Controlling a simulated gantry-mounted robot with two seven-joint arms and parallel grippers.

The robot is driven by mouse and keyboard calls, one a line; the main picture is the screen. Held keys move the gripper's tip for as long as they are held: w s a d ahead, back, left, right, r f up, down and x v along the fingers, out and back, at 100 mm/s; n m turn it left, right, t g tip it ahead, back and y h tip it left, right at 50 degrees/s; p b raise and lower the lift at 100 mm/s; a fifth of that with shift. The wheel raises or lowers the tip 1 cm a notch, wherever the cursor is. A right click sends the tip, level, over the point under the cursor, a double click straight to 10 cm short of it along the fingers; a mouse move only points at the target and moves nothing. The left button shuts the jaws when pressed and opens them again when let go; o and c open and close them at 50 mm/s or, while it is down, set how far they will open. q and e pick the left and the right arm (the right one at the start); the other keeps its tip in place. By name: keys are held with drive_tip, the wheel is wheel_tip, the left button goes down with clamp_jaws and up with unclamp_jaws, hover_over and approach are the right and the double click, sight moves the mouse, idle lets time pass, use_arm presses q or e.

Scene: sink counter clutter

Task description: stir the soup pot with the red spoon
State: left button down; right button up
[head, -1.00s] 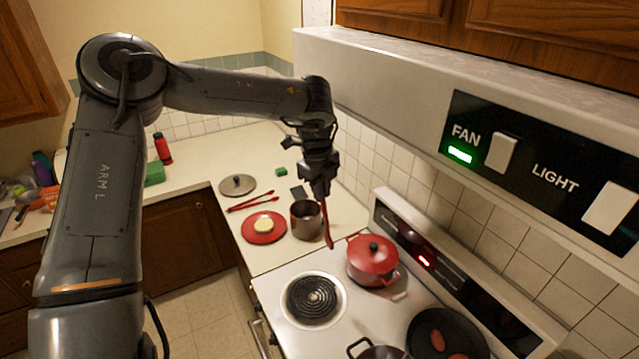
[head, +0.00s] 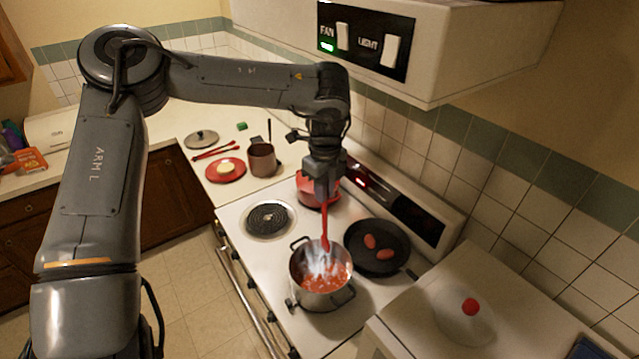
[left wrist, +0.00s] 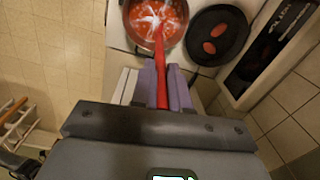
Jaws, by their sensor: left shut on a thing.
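My left gripper (head: 323,192) is shut on the red spoon (head: 325,225) and holds it upright, bowl end down, over the soup pot (head: 349,297). The pot is a steel one with two dark handles, on the front of the stove, with red soup and whitish steam in it. The spoon's lower end overlaps the far part of the pot's opening; I cannot tell how deep it reaches. In the left wrist view the spoon (left wrist: 161,62) runs from between the fingers (left wrist: 166,88) into the pot's outline (left wrist: 140,42). My right gripper is not in view.
A black pan (head: 385,266) with two reddish pieces sits right of the pot. A red lidded pot (head: 309,197) stands behind, partly hidden by my gripper. The front-left burner (head: 268,218) is empty. The range hood (head: 440,60) overhangs the stove.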

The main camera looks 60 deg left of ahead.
use_arm(q)
drive_tip(key=shift+s+a+f, duration=0.15)
drive_tip(key=shift+a+f, duration=0.1)
drive_tip(key=shift+f, duration=0.2)
drive_tip(key=b, duration=1.3)
approach(322, 236)
wheel_tip(322, 236, down, 9)
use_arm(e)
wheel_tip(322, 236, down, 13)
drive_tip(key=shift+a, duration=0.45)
use_arm(q)
drive_tip(key=shift+s, duration=0.1)
drive_tip(key=shift+a+f, duration=0.1)
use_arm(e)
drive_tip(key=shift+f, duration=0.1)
